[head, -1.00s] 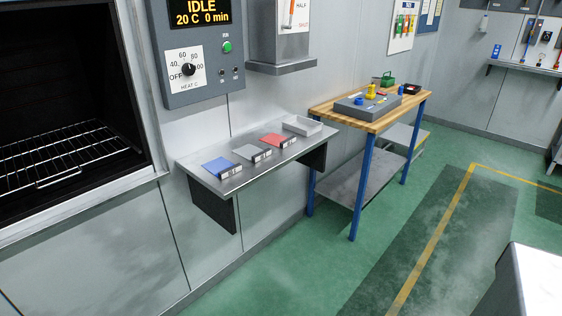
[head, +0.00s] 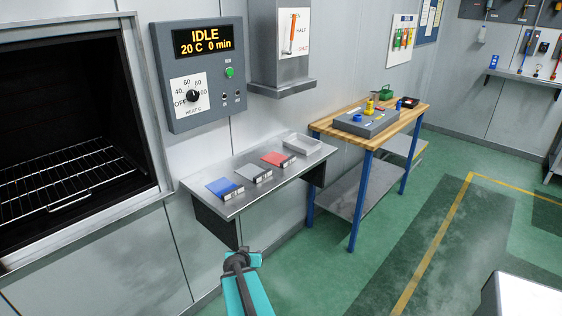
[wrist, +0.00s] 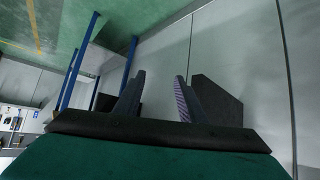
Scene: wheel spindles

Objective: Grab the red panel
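The red panel (head: 277,158) lies flat on the metal wall shelf (head: 215,202), to the right of a grey panel (head: 252,172) and a blue panel (head: 223,187). Each panel has a dark edge block with pale labels at its front. My arm (head: 246,292) shows at the bottom of the head view, below and in front of the shelf; its fingertips cannot be made out there. In the wrist view my gripper (wrist: 156,90) has its two fingers apart with nothing between them. The red panel is not seen in the wrist view.
A pale open tray (head: 302,145) sits at the shelf's right end. A wooden-topped workbench (head: 335,131) with blue legs stands to the right. The open oven (head: 60,140) and its control box (head: 170,112) are at left.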

